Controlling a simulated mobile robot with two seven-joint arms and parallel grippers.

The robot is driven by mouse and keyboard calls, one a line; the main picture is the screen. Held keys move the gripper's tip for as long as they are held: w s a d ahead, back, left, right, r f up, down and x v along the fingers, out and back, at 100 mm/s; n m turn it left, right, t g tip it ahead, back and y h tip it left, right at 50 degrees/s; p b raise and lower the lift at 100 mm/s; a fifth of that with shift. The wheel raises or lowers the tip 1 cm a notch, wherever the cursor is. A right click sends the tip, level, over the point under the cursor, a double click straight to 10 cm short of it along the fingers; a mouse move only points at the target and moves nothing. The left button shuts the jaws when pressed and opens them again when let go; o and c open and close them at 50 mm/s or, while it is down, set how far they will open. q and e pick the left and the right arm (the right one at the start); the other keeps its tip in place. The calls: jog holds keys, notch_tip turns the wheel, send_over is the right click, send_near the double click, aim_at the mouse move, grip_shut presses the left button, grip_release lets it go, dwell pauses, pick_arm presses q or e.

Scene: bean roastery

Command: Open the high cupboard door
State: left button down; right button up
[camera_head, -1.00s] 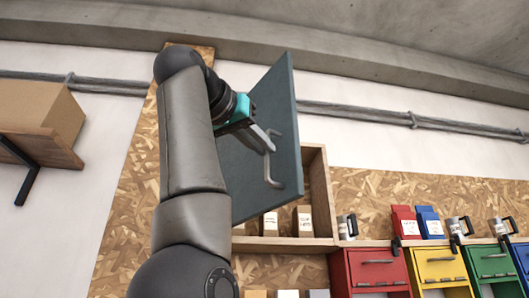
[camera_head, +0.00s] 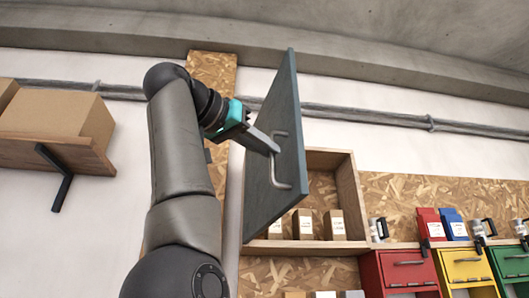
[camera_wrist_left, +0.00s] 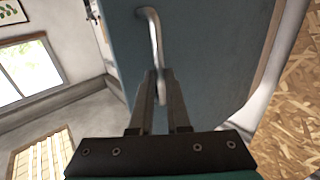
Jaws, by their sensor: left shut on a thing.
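The high cupboard (camera_head: 347,195) is a wooden box on the wall with small brown bags inside. Its blue-grey door (camera_head: 284,115) stands swung well out from the box, with a metal bar handle (camera_head: 281,184) on its face. My left gripper (camera_head: 276,147) reaches from the left and is shut on the handle near its upper part. In the left wrist view, the fingers (camera_wrist_left: 159,88) close around the handle (camera_wrist_left: 153,30) in front of the door (camera_wrist_left: 205,60). My right gripper is in neither view.
A wooden shelf (camera_head: 50,153) with cardboard boxes (camera_head: 68,113) is at the left. Red (camera_head: 400,270), yellow (camera_head: 465,268) and green bins hang at the lower right, with mugs and bags above them. A pipe runs along the wall behind.

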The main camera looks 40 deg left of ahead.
pick_arm(q)
jog(key=shift+w+a+y, duration=0.15)
jog(key=shift+a+y, duration=0.15)
jog(key=shift+a, duration=0.2)
jog(key=c, duration=1.2)
grip_release()
jog(key=shift+w+a, duration=0.15)
jog(key=shift+o, duration=0.7)
jog(key=shift+w+a+f, duration=0.15)
jog(key=shift+a, duration=0.15)
jog(key=shift+o, duration=0.9)
jog(key=shift+w, duration=0.1)
jog(key=shift+d, duration=0.1)
